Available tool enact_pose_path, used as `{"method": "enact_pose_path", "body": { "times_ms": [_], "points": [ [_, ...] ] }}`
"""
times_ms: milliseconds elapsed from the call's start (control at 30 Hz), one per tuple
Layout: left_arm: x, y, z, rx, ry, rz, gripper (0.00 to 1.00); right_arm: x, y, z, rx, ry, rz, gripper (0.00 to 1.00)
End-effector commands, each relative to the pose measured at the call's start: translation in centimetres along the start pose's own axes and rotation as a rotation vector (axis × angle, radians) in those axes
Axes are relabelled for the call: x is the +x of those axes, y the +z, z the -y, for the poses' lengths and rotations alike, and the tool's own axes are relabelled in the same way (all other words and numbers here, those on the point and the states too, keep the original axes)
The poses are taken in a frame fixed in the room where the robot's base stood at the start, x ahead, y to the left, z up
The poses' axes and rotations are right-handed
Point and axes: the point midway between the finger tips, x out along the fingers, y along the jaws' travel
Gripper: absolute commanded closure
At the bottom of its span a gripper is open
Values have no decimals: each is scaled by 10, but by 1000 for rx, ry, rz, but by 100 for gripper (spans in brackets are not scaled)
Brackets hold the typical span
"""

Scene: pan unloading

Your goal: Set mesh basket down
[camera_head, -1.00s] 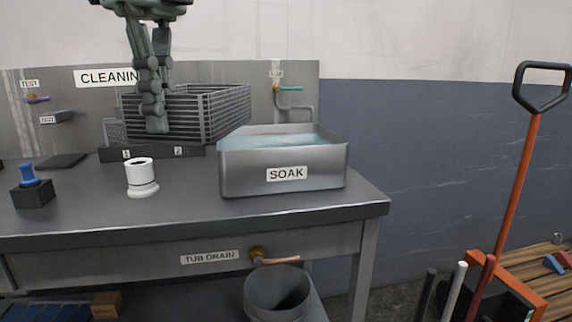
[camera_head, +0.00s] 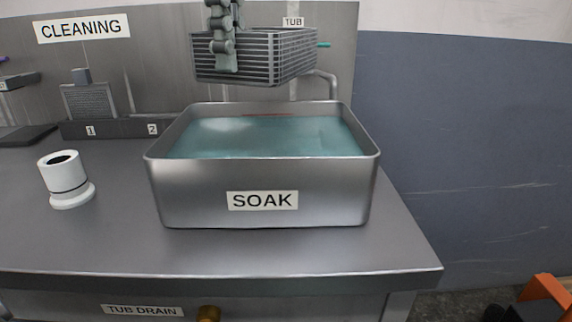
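The mesh basket (camera_head: 270,60), a dark grey slatted box, hangs in the air above the back part of the steel tub marked SOAK (camera_head: 262,190). A gap shows between the basket's bottom and the tub's back rim. My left gripper (camera_head: 224,58) comes down from the top edge and is shut on the basket's near wall, towards its left end. The tub holds teal liquid (camera_head: 265,140), with a reddish strip at its far side. My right gripper is not in view.
A dark stand (camera_head: 110,129) marked 1 and 2 is left of the tub, with a mesh panel (camera_head: 88,102) at slot 1. A white cylinder on a base (camera_head: 66,180) stands front left. A tap pipe (camera_head: 325,80) rises behind the tub. The bench (camera_head: 230,252) front is clear.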

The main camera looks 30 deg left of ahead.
Motion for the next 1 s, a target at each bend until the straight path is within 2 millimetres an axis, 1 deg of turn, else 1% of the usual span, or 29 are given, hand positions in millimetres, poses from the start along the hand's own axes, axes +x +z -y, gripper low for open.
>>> {"method": "enact_pose_path", "body": {
  "times_ms": [67,167,267,400,500,600,700,867,1000],
  "points": [
    [1,0,0,0,-1,0,100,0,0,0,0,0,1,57],
    [14,0,-1,1,1,-1,100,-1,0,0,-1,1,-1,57],
    [38,0,-2,4,4,-1,100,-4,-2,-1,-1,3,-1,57],
    [76,0,-2,2,4,-1,100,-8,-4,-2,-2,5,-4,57],
    [100,0,-3,2,4,-1,100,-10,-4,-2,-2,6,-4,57],
    [120,0,-3,2,3,-1,100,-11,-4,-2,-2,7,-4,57],
    [130,0,-2,1,0,-1,100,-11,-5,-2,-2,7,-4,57],
    [140,0,-2,0,0,0,100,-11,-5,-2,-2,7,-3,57],
    [159,0,-3,2,2,0,100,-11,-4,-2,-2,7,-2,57]
  ]
}}
